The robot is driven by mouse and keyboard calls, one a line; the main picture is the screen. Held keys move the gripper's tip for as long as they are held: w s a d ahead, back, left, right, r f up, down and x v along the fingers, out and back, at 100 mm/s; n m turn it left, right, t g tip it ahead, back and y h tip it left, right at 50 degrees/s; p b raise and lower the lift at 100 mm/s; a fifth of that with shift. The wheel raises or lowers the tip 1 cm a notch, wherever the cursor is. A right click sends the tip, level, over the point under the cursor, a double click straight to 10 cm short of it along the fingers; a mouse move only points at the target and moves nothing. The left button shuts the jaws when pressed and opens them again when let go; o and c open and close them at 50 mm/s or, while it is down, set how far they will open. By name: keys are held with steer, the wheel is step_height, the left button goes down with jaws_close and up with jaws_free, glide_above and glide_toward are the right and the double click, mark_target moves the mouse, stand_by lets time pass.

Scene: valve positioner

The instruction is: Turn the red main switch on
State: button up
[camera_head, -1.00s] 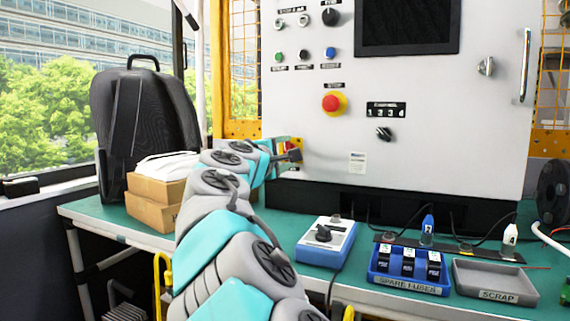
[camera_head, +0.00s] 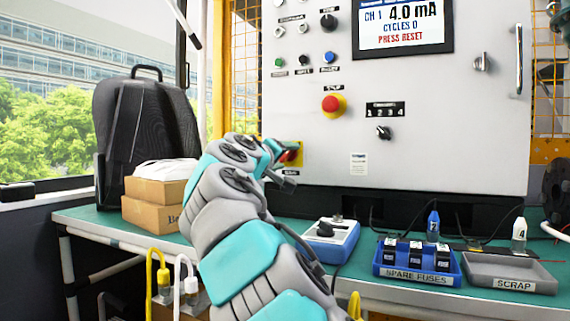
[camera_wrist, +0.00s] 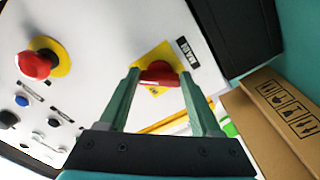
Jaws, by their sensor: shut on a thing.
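The red main switch (camera_wrist: 158,74) sits on a yellow plate (camera_wrist: 146,58) beside a black label on the grey panel. In the wrist view its handle lies between the two fingers of my gripper (camera_wrist: 160,78), which is shut on it. In the head view my gripper (camera_head: 285,168) is at the panel's lower left, and my arm partly hides the switch (camera_head: 289,157). The panel's screen (camera_head: 402,27) is lit and reads CH 1, 4.0 mA, CYCLES 0, PRESS RESET.
A red emergency stop (camera_head: 331,104) on a yellow ring is above and right of the switch. Cardboard boxes (camera_head: 152,214) stand on the green bench at left. A blue-and-white device (camera_head: 331,243), a spare fuses tray (camera_head: 417,281) and a scrap tray (camera_head: 513,288) are on the bench.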

steer(key=shift+m, duration=0.6)
steer(key=o, duration=1.4)
steer(key=shift+b+v, duration=0.4)
steer(key=shift+v, duration=3.5)
